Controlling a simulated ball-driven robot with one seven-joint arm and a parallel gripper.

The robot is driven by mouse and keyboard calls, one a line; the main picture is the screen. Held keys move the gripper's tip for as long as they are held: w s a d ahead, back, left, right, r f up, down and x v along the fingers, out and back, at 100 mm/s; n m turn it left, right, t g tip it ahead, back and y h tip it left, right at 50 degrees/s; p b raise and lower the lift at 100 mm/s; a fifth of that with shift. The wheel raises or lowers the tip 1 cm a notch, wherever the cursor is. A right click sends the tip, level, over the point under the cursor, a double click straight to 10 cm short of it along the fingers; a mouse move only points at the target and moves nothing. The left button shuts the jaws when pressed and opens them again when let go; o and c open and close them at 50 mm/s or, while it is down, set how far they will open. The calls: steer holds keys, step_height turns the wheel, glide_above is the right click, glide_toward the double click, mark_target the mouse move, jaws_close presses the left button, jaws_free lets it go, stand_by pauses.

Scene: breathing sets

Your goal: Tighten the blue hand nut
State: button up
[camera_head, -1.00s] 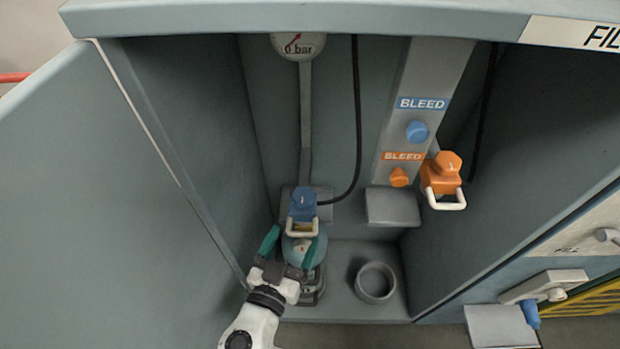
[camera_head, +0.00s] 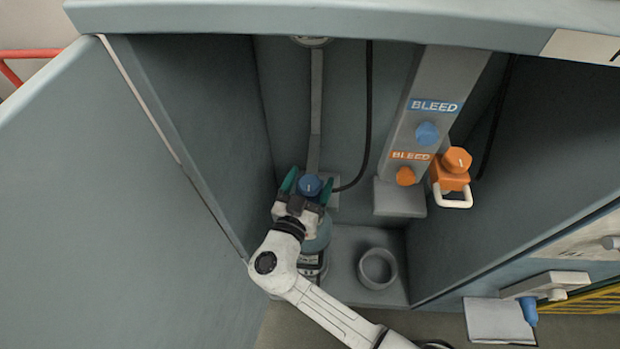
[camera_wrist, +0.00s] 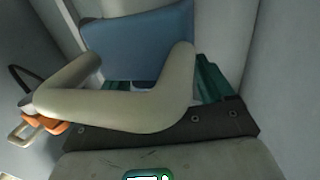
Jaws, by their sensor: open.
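The blue hand nut (camera_head: 310,185) sits on top of the cylinder (camera_head: 318,238) at the left of the open cabinet. A white mark shows on its top face. My gripper (camera_head: 305,184) is open, its teal fingers on the left and right sides of the nut. I cannot tell if they touch it. In the wrist view the blue connector body (camera_wrist: 140,42) is close ahead, with the pale yoke handle (camera_wrist: 120,105) across the front of it.
An orange connector with a pale handle (camera_head: 452,178) hangs at the right. A blue bleed knob (camera_head: 427,134) and an orange one (camera_head: 405,176) are on the grey column. An empty ring holder (camera_head: 378,268) stands right of the cylinder. The cabinet walls are close on the left.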

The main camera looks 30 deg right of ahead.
steer(key=shift+w+d, duration=0.1)
steer(key=shift+c, duration=0.2)
steer(key=c, duration=0.9)
steer(key=shift+f+n+t+y+b, duration=0.15)
steer(key=shift+n+t+y+b, duration=0.15)
steer(key=shift+t+b, duration=0.15)
